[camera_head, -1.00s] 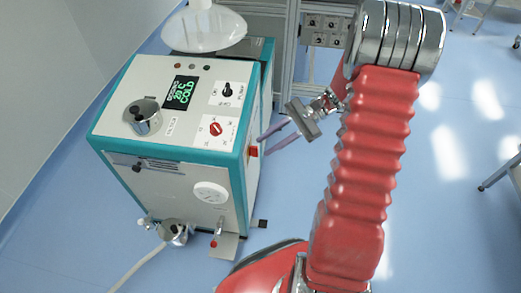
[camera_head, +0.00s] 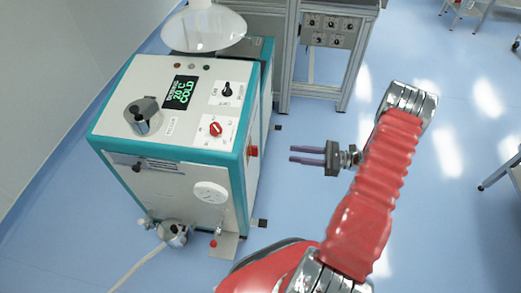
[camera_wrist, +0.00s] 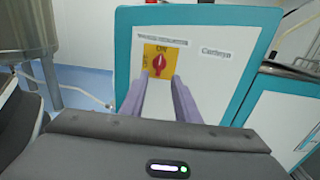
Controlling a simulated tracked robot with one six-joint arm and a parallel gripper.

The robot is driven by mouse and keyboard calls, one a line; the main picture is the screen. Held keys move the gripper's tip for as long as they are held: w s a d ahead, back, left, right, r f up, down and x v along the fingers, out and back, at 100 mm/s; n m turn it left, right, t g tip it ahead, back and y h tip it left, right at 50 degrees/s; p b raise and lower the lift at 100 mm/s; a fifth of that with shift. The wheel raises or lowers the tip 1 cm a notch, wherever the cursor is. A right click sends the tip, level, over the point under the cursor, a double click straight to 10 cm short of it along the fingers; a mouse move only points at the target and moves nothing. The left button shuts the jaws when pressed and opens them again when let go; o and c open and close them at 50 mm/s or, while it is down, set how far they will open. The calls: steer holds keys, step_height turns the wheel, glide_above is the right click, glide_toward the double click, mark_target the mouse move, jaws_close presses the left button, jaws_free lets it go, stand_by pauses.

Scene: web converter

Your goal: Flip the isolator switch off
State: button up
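The isolator switch is a red knob (camera_wrist: 159,64) on a yellow plate (camera_wrist: 176,54) on the machine's side panel (camera_wrist: 225,80). In the wrist view its handle stands roughly upright, towards the "ON" marking at the plate's top; another marking, hard to read, is at the left. In the head view the switch (camera_head: 252,151) shows as a small red patch on the machine's right side. My gripper (camera_head: 291,155) points left at that side, with a clear gap to it. Its two purple fingers (camera_wrist: 160,80) are apart with nothing between them, and the knob appears between their tips.
The teal and white machine (camera_head: 170,190) has another red knob (camera_head: 215,129) on its top panel and a lit display (camera_head: 181,92) reading "COLD". A metal frame with control boxes (camera_head: 327,30) stands behind. Blue floor (camera_head: 300,210) is clear between gripper and machine.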

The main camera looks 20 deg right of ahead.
mark_target(255, 151)
steer(key=shift+f, duration=0.1)
stand_by(0.3)
steer(key=x, duration=1.3)
steer(key=shift+w+a, duration=0.25)
steer(key=shift+c, duration=0.6)
jaws_close()
